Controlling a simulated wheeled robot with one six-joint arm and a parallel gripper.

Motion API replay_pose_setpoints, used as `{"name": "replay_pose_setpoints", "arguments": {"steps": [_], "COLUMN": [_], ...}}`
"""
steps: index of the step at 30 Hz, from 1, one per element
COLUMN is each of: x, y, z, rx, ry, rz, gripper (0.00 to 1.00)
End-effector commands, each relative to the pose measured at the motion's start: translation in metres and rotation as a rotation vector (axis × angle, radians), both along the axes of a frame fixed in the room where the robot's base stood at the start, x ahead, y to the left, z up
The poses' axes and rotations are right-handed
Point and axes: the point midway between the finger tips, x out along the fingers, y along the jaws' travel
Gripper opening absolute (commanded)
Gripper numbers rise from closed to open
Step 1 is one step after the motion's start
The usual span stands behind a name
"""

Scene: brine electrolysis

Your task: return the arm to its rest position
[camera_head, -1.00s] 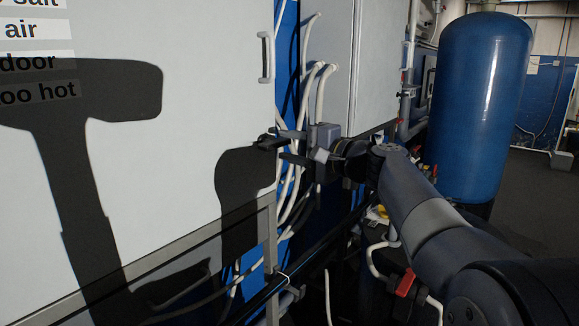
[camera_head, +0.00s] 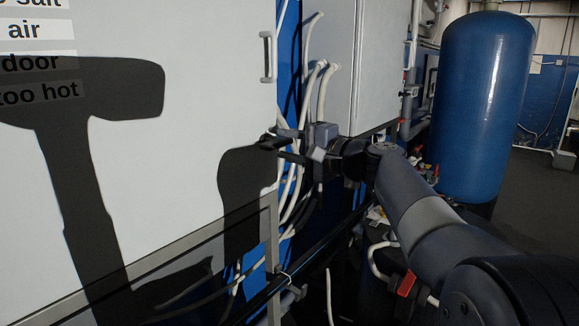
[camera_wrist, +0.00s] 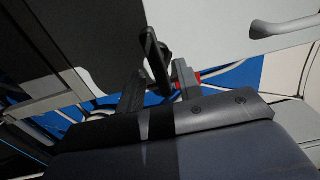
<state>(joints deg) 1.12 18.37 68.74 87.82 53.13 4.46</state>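My arm reaches in from the lower right in the head view. My gripper (camera_head: 277,149) is in front of the right edge of the large white cabinet (camera_head: 180,150), just below its door handle (camera_head: 267,57). Its two fingers stand apart with nothing seen between them, so it looks open and empty. In the wrist view my gripper (camera_wrist: 160,68) shows its fingers against a pale panel and blue wall. I cannot tell whether a fingertip touches the cabinet.
White pipes (camera_head: 321,90) run between the large cabinet and a smaller white cabinet (camera_head: 377,70). A tall blue tank (camera_head: 480,105) stands at the right. A pipe with a red fitting (camera_head: 406,284) is close to my arm. Open floor (camera_head: 540,195) lies at far right.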

Motion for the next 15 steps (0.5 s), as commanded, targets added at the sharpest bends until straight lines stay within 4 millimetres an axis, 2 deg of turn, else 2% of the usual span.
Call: {"name": "replay_pose_setpoints", "arguments": {"steps": [3, 13, 15], "x": [-0.015, -0.052, -0.042], "y": [-0.021, -0.067, -0.052], "z": [-0.001, -0.001, 0.000], "rx": [0.000, 0.000, 0.001], "ry": [-0.001, 0.000, 0.003], "rz": [-0.005, -0.006, 0.005], "gripper": [0.35, 0.35, 0.35]}}
